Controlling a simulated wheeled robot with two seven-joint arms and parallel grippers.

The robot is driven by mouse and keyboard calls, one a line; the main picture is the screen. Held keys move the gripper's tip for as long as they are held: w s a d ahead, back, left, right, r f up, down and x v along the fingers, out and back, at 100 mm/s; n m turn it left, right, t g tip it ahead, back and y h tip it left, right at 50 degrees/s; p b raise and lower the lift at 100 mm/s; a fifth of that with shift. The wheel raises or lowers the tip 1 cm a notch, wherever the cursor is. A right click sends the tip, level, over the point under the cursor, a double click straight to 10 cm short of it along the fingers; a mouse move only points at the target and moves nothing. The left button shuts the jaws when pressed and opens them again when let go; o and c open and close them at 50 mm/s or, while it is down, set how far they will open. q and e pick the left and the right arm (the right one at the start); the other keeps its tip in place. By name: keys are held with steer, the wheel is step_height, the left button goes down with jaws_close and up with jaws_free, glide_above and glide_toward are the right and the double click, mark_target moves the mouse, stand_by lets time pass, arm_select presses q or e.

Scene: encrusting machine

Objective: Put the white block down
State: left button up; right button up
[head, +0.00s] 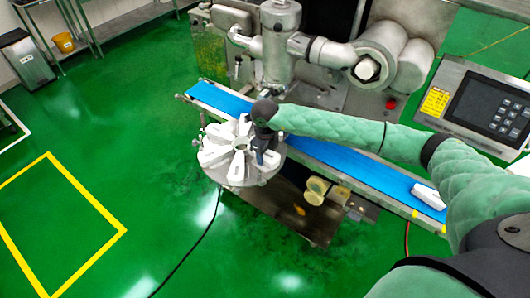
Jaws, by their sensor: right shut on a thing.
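My right arm, in a green padded sleeve, reaches in from the right in the head view. My right gripper (264,158) points down over the right side of a round metal turntable (242,183). It is shut on a white block (270,162), mostly hidden by the gripper. I cannot tell whether this block touches the turntable. Several other white blocks (217,152) lie on the turntable like spokes around its centre. Another white block (429,196) lies on the right end of the blue conveyor belt (340,157). My left gripper is not in view.
The encrusting machine (282,50) stands behind the belt. A control panel (487,105) with a screen is at the right. Rollers (316,190) sit below the belt. A cable crosses the green floor (140,140), which is open at the left.

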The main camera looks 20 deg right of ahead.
steer(key=shift+f, duration=0.5)
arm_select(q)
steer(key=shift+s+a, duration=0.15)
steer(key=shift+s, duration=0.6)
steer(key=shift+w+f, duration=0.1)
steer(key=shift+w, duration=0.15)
arm_select(e)
steer(key=shift+f, duration=0.15)
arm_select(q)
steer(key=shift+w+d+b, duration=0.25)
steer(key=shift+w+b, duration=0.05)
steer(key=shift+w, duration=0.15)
arm_select(e)
steer(key=shift+s+f, duration=0.1)
steer(key=shift+f, duration=0.05)
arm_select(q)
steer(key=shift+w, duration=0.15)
